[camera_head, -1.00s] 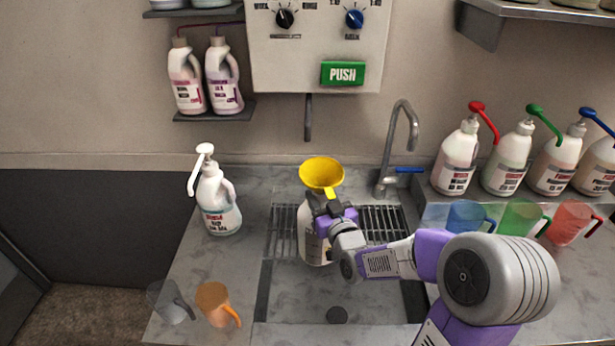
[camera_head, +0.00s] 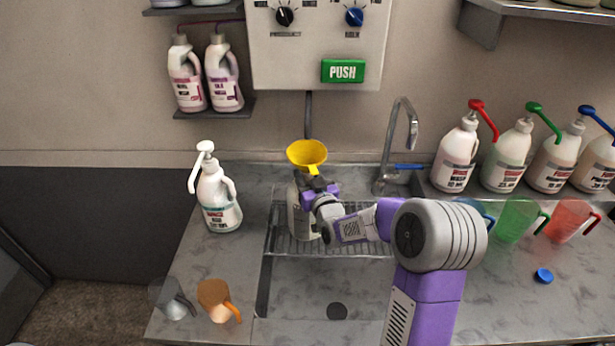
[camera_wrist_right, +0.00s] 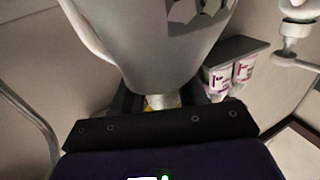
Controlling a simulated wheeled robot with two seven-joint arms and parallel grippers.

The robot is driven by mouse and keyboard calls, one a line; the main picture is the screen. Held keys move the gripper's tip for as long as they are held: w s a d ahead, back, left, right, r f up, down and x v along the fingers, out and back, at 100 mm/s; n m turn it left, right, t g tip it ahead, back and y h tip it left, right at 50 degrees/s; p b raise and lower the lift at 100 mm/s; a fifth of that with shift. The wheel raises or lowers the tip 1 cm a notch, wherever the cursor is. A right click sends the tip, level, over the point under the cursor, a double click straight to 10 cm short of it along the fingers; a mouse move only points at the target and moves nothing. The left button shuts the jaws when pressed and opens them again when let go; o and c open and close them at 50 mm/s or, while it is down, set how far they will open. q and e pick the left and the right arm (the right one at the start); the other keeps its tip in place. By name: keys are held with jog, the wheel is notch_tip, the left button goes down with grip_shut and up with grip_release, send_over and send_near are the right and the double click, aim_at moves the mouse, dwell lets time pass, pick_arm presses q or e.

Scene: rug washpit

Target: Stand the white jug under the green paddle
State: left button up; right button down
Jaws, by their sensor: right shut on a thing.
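The white jug (camera_head: 297,220) is upright in the camera_head view, at the grated rack in the sink. A yellow funnel (camera_head: 307,155) sits in its mouth. The green paddle (camera_head: 343,71), marked PUSH, is on the front of the wall dispenser. A dark spout tube (camera_head: 308,115) hangs below the dispenser, just behind and above the funnel. My right gripper (camera_head: 316,188) is shut on the jug near its top and hides part of it. In the right wrist view the jug's pale body (camera_wrist_right: 165,45) fills the top middle. I cannot tell whether its base touches the rack. My left gripper is out of view.
A tap (camera_head: 400,140) stands right of the jug. A white pump bottle (camera_head: 217,200) stands to the left. Clear (camera_head: 172,298) and orange (camera_head: 214,300) cups are front left. Coloured jugs (camera_head: 517,220) and several pump bottles are on the right. The sink front is clear.

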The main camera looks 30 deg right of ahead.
jog(key=shift+f, duration=0.1)
jog(key=shift+f+b, duration=0.1)
jog(key=shift+b, duration=0.2)
jog(key=c, duration=0.6)
grip_release()
jog(key=shift+r+p, duration=0.25)
jog(key=shift+p, duration=0.15)
jog(key=s+a+b, duration=0.1)
jog(key=s+a, duration=0.1)
jog(key=s, duration=1)
jog(key=shift+f, duration=0.15)
